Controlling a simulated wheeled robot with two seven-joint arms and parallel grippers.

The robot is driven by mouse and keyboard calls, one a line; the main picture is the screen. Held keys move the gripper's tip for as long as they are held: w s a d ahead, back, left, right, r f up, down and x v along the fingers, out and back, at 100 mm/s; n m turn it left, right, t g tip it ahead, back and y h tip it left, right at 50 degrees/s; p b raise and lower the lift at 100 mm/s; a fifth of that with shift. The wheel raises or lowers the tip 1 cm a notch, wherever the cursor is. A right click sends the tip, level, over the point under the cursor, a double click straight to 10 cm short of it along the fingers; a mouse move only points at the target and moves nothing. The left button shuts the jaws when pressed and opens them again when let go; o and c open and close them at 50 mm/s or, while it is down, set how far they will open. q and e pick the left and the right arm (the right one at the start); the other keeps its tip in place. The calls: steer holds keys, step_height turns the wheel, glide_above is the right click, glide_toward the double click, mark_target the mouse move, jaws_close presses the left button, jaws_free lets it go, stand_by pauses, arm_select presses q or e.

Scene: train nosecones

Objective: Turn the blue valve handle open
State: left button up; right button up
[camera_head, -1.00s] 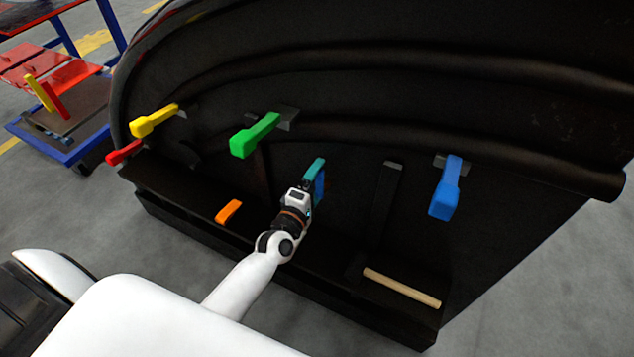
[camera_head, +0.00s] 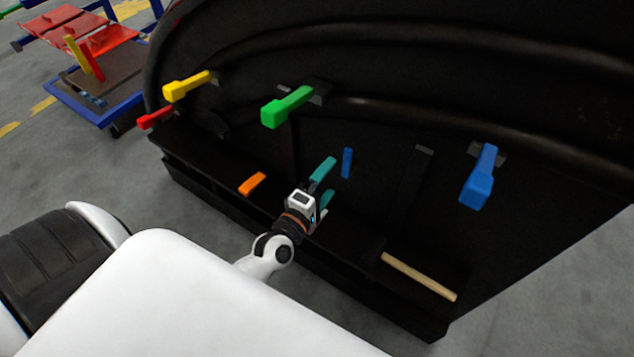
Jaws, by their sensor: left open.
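A large blue handle (camera_head: 480,177) hangs from a grey mount at the right of the dark nosecone. A smaller upright blue handle (camera_head: 347,162) is on the nosecone's inner face near the middle. I cannot tell which of the two is the valve handle. The large blue handle is well to the right of the gripper. My right gripper is not in view.
Green (camera_head: 287,107), yellow (camera_head: 187,86) and red (camera_head: 155,117) handles line the nosecone's left side. A blue cart (camera_head: 100,112) stands at the far left.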

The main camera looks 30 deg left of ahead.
arm_select(q)
steer(key=s, duration=0.4)
steer(key=shift+a, duration=0.1)
stand_by(0.3)
steer(key=s+d+f+m+g, duration=0.1)
steer(key=s+f+m+g, duration=0.2)
steer(key=f, duration=0.6)
steer(key=s+f+m+g, duration=0.2)
steer(key=s+f+m, duration=0.15)
steer(key=f, duration=0.65)
steer(key=s+d+f+m+g, duration=0.1)
steer(key=s+f+m+g, duration=0.25)
steer(key=f, duration=0.55)
steer(key=s+a+f+m+g, duration=0.1)
steer(key=s+f+m+g, duration=0.3)
steer(key=s+f, duration=0.4)
steer(key=s+a+f+m+g, duration=0.1)
steer(key=s+f+m+g, duration=0.3)
steer(key=s+f, duration=0.5)
steer(key=s+m, duration=0.2)
steer(key=s, duration=0.5)
steer(key=shift+s+y, duration=0.25)
steer(key=shift+y, duration=0.05)
